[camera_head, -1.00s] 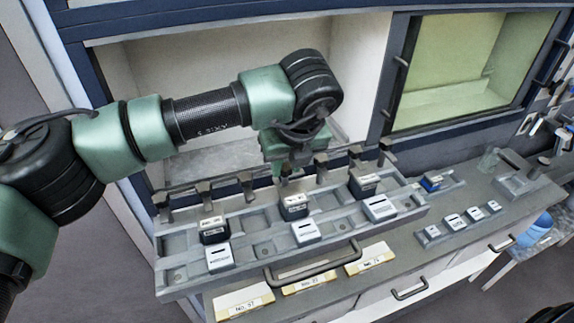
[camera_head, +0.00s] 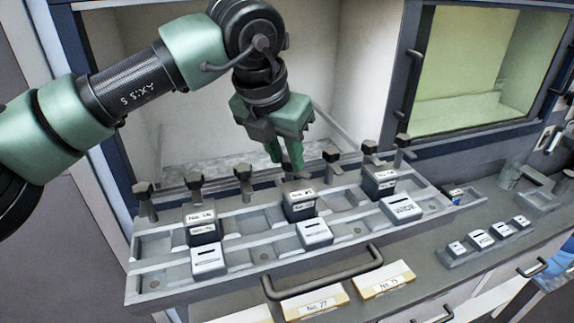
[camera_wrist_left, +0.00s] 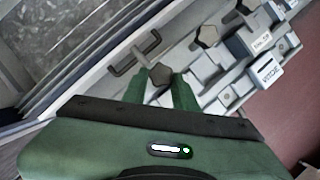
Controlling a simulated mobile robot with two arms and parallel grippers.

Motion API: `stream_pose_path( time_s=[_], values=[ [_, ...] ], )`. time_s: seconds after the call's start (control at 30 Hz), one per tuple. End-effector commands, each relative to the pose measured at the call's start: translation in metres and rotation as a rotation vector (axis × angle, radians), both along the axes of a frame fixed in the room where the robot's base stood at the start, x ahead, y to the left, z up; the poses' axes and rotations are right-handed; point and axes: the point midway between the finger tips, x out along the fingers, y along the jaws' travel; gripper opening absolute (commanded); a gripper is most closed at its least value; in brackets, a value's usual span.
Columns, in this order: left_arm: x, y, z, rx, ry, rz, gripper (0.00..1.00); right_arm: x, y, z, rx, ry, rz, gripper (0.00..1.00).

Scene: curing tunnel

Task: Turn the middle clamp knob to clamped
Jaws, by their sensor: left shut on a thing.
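My left gripper (camera_head: 290,166) points down at the row of clamp knobs along the back of the grey fixture (camera_head: 165,285). In the left wrist view its two green fingers (camera_wrist_left: 165,90) are on either side of a dark faceted knob, the middle clamp knob (camera_wrist_left: 160,74), shut on it. In the head view the fingers largely hide this knob. Other dark knobs stand to its left (camera_head: 243,174) and right (camera_head: 331,157). Which way the middle knob is turned is hard to tell. My right gripper is not in view.
Dark blocks with white labels (camera_head: 299,207) and pale labelled blocks (camera_head: 314,233) sit in the fixture's slots. A bar handle (camera_head: 325,277) runs along its front. The open tunnel chamber (camera_head: 180,120) is behind. A small tray of blocks (camera_head: 450,258) lies at the right.

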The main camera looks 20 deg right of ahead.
Motion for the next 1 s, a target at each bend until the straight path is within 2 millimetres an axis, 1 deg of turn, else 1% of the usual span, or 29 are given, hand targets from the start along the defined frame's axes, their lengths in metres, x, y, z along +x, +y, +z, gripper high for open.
stream_pose_path(
  time_s=[0.03,0.23,0.6,0.8,1.0],
  values=[
    [0.001,0.000,-0.002,-0.002,0.001,-0.043,0.00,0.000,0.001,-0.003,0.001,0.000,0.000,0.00],
    [0.003,0.002,0.000,-0.003,0.003,-0.232,0.00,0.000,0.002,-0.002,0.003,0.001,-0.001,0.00],
    [0.006,0.002,0.002,-0.002,0.002,-0.542,0.00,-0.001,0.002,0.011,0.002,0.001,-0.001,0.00],
    [0.007,0.002,0.001,-0.001,0.000,-0.651,0.00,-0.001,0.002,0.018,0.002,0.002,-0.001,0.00],
    [0.007,0.002,0.001,-0.001,0.000,-0.715,0.00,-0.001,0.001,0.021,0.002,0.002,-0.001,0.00]
  ],
)
